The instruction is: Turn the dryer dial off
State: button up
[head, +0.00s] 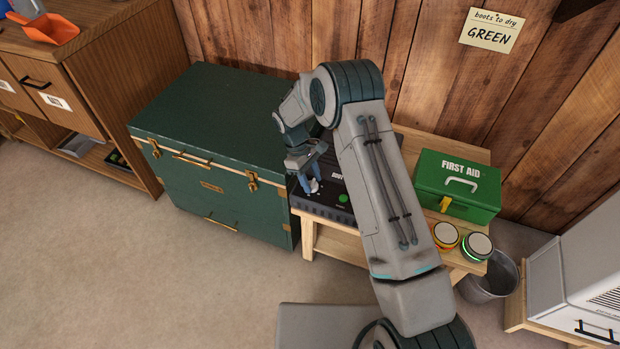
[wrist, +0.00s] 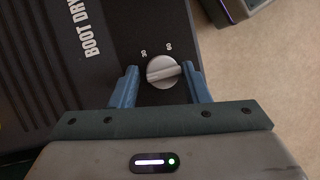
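The boot dryer (head: 325,172) is a black box with ribbed sides on the wooden bench, partly hidden by my arm. Its dial (wrist: 165,71) is a round grey knob in the middle of the wrist view. Its grip bar lies nearly sideways, right end slightly higher; I cannot tell which end points. Marks that look like 30 and 60 show above it. My gripper (wrist: 160,69) has its blue fingers on both sides of the dial, with small gaps; in the head view it is over the dryer's left part (head: 311,180). A green light (head: 343,198) shows on the dryer.
A green trunk (head: 215,185) stands left of the bench. A green first aid box (head: 460,188) and two round puck-like items (head: 445,235) (head: 477,246) are on the bench's right. A note (head: 492,30) on the wall reads "boots to dry GREEN".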

jog(key=shift+a, duration=0.2)
jog(key=shift+a+r, duration=0.1)
jog(key=shift+r, duration=0.2)
jog(key=p+v, duration=0.1)
jog(key=v, duration=1.2)
jog(key=shift+p, duration=0.4)
jog(key=shift+w+r, duration=0.15)
jog(key=s+d+r+m+t+y+p, duration=0.1)
jog(key=s+d+r+m+p, duration=0.35)
jog(key=r, duration=0.75)
jog(key=s+d+r+m+t+y+p, duration=0.1)
jog(key=s+d+r+p, duration=0.35)
jog(key=r, duration=0.75)
jog(key=s+d+r+m+t+p, duration=0.1)
jog(key=s+d+r+m+p, duration=0.1)
jog(key=s, duration=0.4)
jog(key=s+d+r+m+t+y+p, duration=0.1)
jog(key=s+d+r+m+p, duration=0.1)
jog(key=s+d+r, duration=0.3)
jog(key=s+d+r+m+t+p, duration=0.1)
jog(key=s+d+r+m+p, duration=0.1)
jog(key=s+d, duration=0.3)
jog(key=s+r, duration=0.1)
jog(key=s, duration=0.3)
jog(key=shift+s+r+m+t, duration=0.25)
jog(key=shift+r+m+t, duration=0.05)
jog(key=shift+m+t, duration=0.1)
